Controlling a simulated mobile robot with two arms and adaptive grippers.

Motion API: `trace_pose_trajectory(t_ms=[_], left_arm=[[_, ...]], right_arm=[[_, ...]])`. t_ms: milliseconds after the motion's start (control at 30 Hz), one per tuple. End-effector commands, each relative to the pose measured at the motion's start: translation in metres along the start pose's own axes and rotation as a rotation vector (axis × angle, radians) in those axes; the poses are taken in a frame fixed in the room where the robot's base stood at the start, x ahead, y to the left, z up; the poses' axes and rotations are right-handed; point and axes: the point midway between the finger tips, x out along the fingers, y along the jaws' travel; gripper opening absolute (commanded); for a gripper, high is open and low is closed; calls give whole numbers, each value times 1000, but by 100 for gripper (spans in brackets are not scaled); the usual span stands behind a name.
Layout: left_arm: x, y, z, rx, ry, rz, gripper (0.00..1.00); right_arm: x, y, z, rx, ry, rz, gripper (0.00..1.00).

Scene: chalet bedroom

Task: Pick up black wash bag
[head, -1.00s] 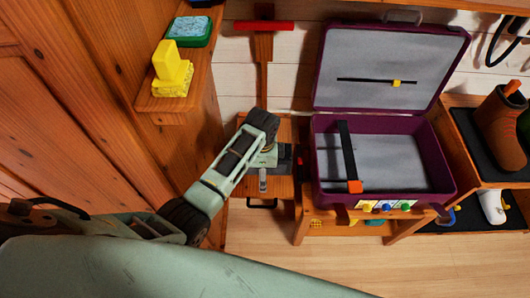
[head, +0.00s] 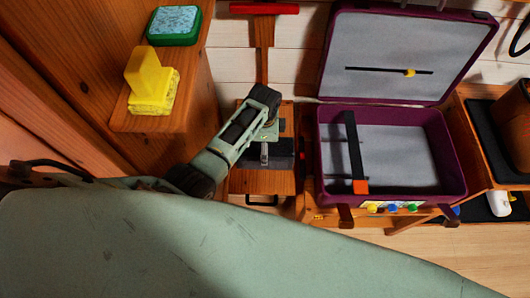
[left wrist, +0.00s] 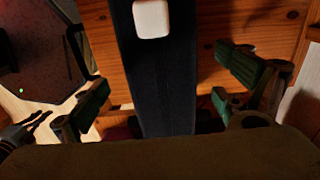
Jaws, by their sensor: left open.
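The black wash bag (head: 284,161) lies on a small wooden stand (head: 262,184) in the head view, partly hidden under my left gripper (head: 265,140). In the left wrist view the bag (left wrist: 160,80) shows as a long dark strip with a white square patch near its top. The fingers of my left gripper (left wrist: 165,90) are open, one on each side of the bag, with visible gaps to it. I cannot tell how far above or around the bag the fingertips are. My right gripper is not in view.
An open purple suitcase (head: 460,172) stands right of the stand on a wooden bench (head: 325,213). A shoe rack (head: 462,110) stands far right.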

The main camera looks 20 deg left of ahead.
Motion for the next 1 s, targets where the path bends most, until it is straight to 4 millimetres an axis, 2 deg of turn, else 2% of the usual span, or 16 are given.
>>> trace_pose_trajectory(t_ms=[33, 200, 500, 1000], left_arm=[[9, 1, -1, 0, -1, 4, 92], [31, 0, 0, -1, -2, 1, 92], [35, 0, 0, -1, -1, 0, 92], [35, 0, 0, -1, -1, 0, 49]], right_arm=[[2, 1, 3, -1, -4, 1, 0], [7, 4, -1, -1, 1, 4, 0], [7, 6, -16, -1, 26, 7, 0], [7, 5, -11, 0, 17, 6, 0]])
